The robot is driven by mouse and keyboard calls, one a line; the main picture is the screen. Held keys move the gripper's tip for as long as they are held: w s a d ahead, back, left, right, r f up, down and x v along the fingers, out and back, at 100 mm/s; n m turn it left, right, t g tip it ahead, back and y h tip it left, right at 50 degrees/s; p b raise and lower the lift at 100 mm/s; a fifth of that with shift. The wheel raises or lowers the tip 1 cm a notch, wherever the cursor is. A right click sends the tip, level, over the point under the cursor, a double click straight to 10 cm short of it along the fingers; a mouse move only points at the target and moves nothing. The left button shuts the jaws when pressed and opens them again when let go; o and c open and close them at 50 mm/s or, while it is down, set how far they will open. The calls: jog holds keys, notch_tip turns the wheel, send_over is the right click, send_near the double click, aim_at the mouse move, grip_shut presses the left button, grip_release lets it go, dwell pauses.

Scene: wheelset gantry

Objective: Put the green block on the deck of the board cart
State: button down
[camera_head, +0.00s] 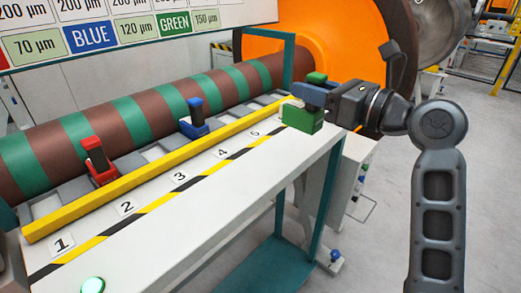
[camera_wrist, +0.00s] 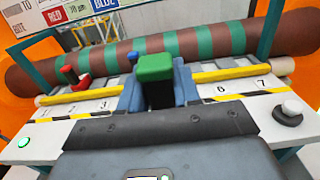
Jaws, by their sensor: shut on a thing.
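The green block (camera_head: 303,117) has a wide green base, a dark upright stem and a green top cap. My gripper (camera_head: 316,95) is shut on its stem, between base and cap. It holds the block at the right part of the white bench, by the front edge. Whether the base touches the bench is unclear. In the wrist view the green block (camera_wrist: 155,67) stands between the blue-grey fingers of my gripper (camera_wrist: 158,90), its lower part hidden. I cannot make out a board cart in either view.
A red block (camera_head: 98,160) and a blue block (camera_head: 195,119) sit behind the yellow rail (camera_head: 155,168) of the numbered bench (camera_head: 200,205). A striped roller (camera_head: 130,120) lies behind them. A round knob (camera_wrist: 290,110) stands at the bench's right. Grey floor (camera_head: 385,225) is open at right.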

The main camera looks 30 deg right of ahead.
jog(key=shift+w+a+f+b, duration=0.15)
jog(key=shift+w+a+f, duration=0.3)
jog(key=shift+a+f, duration=0.9)
jog(key=shift+w+a+f+b, duration=0.15)
jog(key=shift+w+a+f, duration=0.35)
jog(key=shift+a+f, duration=0.9)
jog(key=shift+w+a+f+b, duration=0.15)
jog(key=shift+w+a+f, duration=0.3)
jog(key=shift+a+f, duration=0.9)
jog(key=shift+d+f, duration=0.3)
jog(key=shift+f, duration=0.15)
jog(key=c, duration=0.8)
grip_release()
jog(key=shift+r, duration=0.15)
jog(key=v, duration=1.2)
jog(key=shift+b, duration=0.4)
